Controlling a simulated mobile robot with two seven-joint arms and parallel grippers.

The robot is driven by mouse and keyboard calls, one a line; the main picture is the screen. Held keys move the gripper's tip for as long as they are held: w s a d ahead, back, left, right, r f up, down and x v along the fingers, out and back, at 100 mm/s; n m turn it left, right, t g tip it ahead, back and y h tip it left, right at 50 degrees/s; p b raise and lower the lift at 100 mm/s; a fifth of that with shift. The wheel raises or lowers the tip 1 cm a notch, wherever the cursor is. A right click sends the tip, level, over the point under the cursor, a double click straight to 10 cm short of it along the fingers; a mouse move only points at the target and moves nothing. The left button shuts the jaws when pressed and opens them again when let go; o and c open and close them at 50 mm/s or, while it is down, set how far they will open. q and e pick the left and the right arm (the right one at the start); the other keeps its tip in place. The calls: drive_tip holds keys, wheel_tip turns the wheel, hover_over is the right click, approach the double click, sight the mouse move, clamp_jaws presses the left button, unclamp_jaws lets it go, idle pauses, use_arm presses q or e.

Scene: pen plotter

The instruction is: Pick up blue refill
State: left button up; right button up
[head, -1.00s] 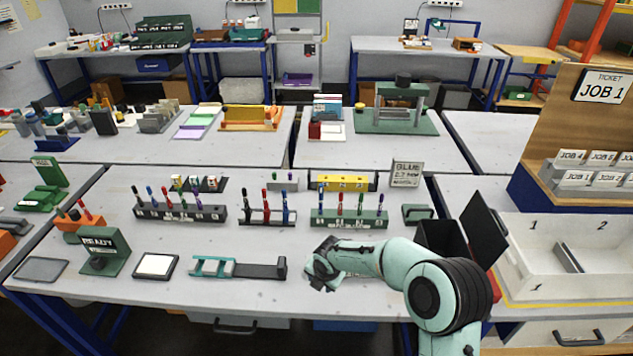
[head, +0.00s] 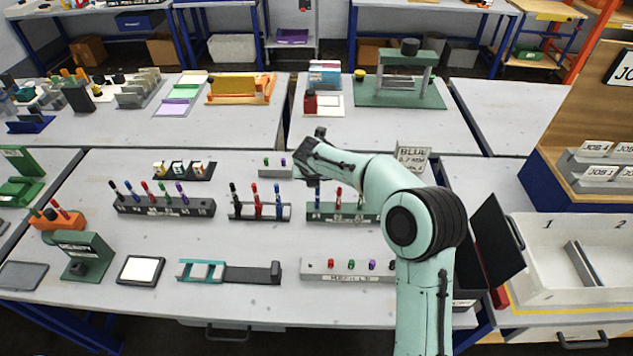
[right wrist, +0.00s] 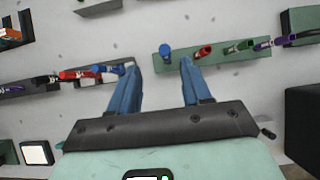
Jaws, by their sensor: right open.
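A blue piece (right wrist: 165,50), which looks like the blue refill, stands upright in the left end of a green rack (right wrist: 175,63), beside red, green and purple ones. It also shows in the head view (head: 317,199), partly close to my arm. My right gripper (head: 307,160) is raised over the table near this rack. In the right wrist view the gripper (right wrist: 160,67) is open and empty, its two blue fingers apart with the blue piece beyond the gap between them. I cannot tell its exact height above the piece. My left gripper is not in view.
Left of the green rack is a rack with black, red and blue sticks (head: 259,211), then a dark pen rack (head: 165,207). A pale block marked REFILLS (head: 318,276) with small coloured tips is in front. A card reading BLUE (head: 412,160) stands behind right.

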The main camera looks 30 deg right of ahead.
drive_tip(key=x, duration=0.8)
drive_tip(key=shift+d+f, duration=0.25)
drive_tip(key=shift+d, duration=0.25)
drive_tip(key=shift+w+d+f+p, duration=0.1)
drive_tip(key=shift+w+f+p, duration=0.1)
drive_tip(key=shift+f+p, duration=0.1)
drive_tip(key=shift+c, duration=0.3)
clamp_jaws()
